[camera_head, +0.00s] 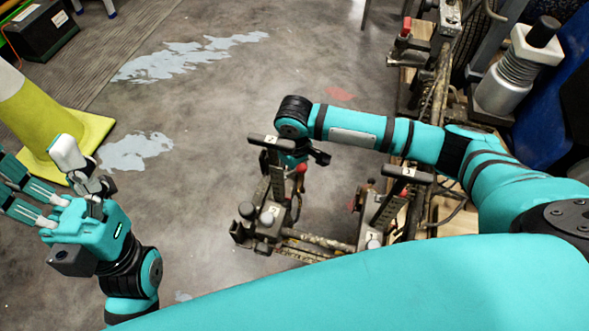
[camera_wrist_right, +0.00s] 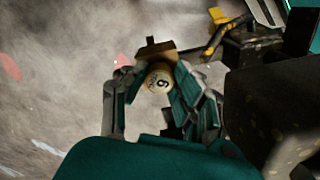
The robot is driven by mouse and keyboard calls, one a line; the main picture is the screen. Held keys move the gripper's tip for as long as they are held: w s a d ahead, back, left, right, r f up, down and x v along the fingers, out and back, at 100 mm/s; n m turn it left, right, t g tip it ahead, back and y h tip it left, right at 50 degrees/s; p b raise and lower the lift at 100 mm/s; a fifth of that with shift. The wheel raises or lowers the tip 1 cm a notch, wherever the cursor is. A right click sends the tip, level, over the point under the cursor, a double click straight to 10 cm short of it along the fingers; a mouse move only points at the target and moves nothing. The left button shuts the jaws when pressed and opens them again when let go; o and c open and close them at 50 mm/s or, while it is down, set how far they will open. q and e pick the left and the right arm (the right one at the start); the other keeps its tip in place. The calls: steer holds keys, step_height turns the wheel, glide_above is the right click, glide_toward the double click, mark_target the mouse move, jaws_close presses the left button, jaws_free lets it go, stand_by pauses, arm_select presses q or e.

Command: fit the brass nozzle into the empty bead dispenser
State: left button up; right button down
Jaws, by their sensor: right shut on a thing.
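My right gripper (camera_wrist_right: 152,105) is shut on a brass-coloured round piece marked 9, the brass nozzle (camera_wrist_right: 158,78), in the right wrist view. In the head view my right wrist hangs over the left part of the striper carriage (camera_head: 305,243), and its fingers (camera_head: 300,158) are mostly hidden; the nozzle cannot be made out there. The carriage has two upright units with black T-handles, the left one (camera_head: 270,142) and the right one (camera_head: 407,174). I cannot tell which dispenser is empty. My left gripper (camera_head: 65,185) is open at the left, its fingers spread, away from the carriage.
The striper's dirty frame (camera_head: 440,90) runs along the right, with a grey and white canister (camera_head: 508,82) beyond. A yellow-green cone (camera_head: 45,120) stands by my left gripper. A black battery-like box (camera_head: 42,30) is at the far left. The concrete floor between is clear.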

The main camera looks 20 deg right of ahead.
steer(key=shift+f, duration=0.25)
steer(key=c, duration=1.1)
jaws_free()
steer(key=o, duration=0.4)
steer(key=shift+o, duration=0.2)
steer(key=shift+a, duration=0.1)
